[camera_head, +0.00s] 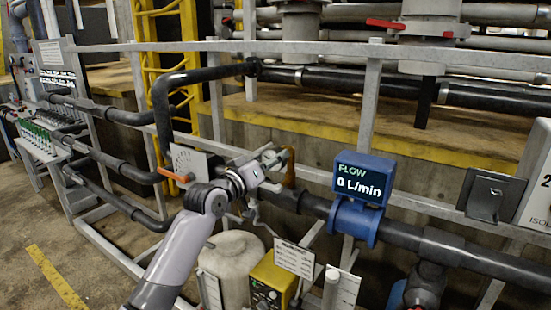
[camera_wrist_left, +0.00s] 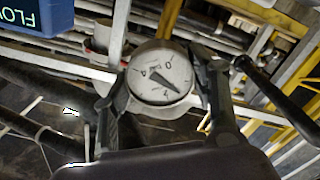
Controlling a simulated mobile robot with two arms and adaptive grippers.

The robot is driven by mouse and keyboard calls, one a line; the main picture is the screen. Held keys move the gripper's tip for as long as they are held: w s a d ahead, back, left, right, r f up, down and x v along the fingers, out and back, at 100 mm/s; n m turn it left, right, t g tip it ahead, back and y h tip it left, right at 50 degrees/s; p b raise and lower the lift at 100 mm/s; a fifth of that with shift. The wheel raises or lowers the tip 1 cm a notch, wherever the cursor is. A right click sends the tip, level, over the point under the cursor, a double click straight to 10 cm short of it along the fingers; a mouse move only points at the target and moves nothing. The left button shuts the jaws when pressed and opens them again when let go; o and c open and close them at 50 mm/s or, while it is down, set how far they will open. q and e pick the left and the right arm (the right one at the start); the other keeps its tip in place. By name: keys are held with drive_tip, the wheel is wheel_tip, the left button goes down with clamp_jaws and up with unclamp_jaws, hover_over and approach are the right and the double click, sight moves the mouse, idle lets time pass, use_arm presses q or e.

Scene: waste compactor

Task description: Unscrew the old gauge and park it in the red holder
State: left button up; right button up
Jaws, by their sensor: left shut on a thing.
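A round gauge (camera_wrist_left: 160,77) with a white dial and dark needle sits between the two fingers of my left gripper (camera_wrist_left: 162,95) in the left wrist view. The fingers are shut on its sides. In the head view my left gripper (camera_head: 268,165) is in front of the dark pipe, left of the blue flow meter (camera_head: 358,190), and largely hides the gauge. I cannot tell whether the gauge is still threaded on its fitting. An orange-brown piece (camera_head: 289,168) shows just behind the gripper; I cannot make out a red holder for certain. My right gripper is not in view.
The flow meter reads 0 L/min; its corner shows in the left wrist view (camera_wrist_left: 38,15). A grey rail (camera_head: 300,47) runs across above. A beige tank (camera_head: 232,262) and a yellow box (camera_head: 272,285) stand below. An orange handle (camera_head: 175,175) is to the left.

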use_arm(q)
drive_tip(key=shift+d+r+n+p, duration=0.1)
drive_tip(key=shift+r+n+p, duration=0.15)
drive_tip(key=shift+n+p, duration=0.4)
drive_tip(key=n+p, duration=0.3)
drive_tip(key=n, duration=0.1)
drive_tip(key=shift+f, duration=0.2)
drive_tip(key=shift+n+p, duration=2.45)
drive_tip(key=shift+n, duration=0.1)
